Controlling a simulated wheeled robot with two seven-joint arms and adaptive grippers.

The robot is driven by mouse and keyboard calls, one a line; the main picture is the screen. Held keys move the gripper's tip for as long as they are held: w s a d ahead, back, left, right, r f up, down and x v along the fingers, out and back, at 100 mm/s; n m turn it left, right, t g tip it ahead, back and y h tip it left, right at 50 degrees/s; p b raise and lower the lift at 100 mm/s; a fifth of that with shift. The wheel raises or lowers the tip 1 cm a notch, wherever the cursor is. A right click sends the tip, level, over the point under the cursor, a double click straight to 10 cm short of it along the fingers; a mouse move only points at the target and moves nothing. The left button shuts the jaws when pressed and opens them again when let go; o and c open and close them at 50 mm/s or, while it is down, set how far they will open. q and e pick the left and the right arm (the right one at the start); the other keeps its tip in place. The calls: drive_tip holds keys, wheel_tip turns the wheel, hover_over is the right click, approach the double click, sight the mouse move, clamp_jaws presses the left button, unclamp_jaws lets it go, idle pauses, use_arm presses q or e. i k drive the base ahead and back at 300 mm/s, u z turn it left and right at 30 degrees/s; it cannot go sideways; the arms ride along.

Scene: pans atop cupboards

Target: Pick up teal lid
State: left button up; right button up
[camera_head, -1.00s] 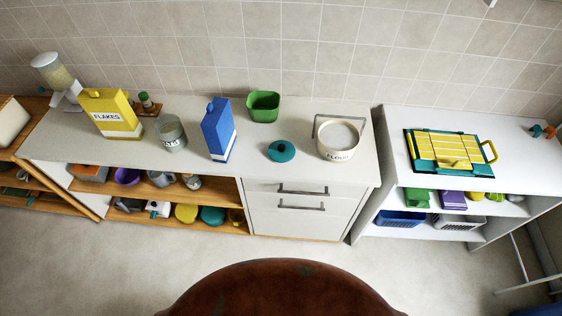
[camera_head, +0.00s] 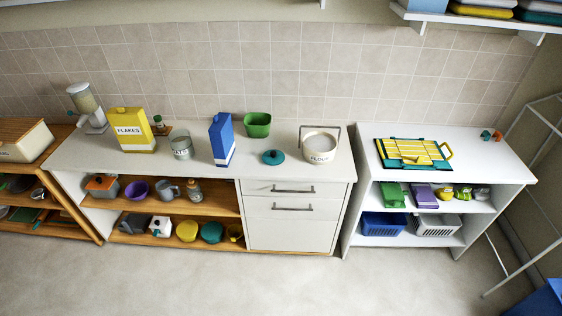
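The teal lid (camera_head: 273,157) lies on the white counter top, a small round disc with a knob on top. It sits between the blue box (camera_head: 222,140) on its left and the cream flour pot (camera_head: 319,148) on its right, touching neither. The green container (camera_head: 257,124) stands behind it, near the wall. Neither of my grippers is in the view.
The counter (camera_head: 205,176) also holds a yellow flakes box (camera_head: 133,131) and a glass jar (camera_head: 181,147). Drawers (camera_head: 292,205) are below the lid. A white shelf unit (camera_head: 475,150) stands right, across a gap. The floor (camera_head: 270,285) in front is clear.

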sight(272, 157)
drive_tip(key=z, duration=0.55)
drive_tip(key=i, duration=0.85)
drive_tip(key=z, duration=0.45)
drive_tip(key=i, duration=0.75)
drive_tip(key=u, duration=0.25)
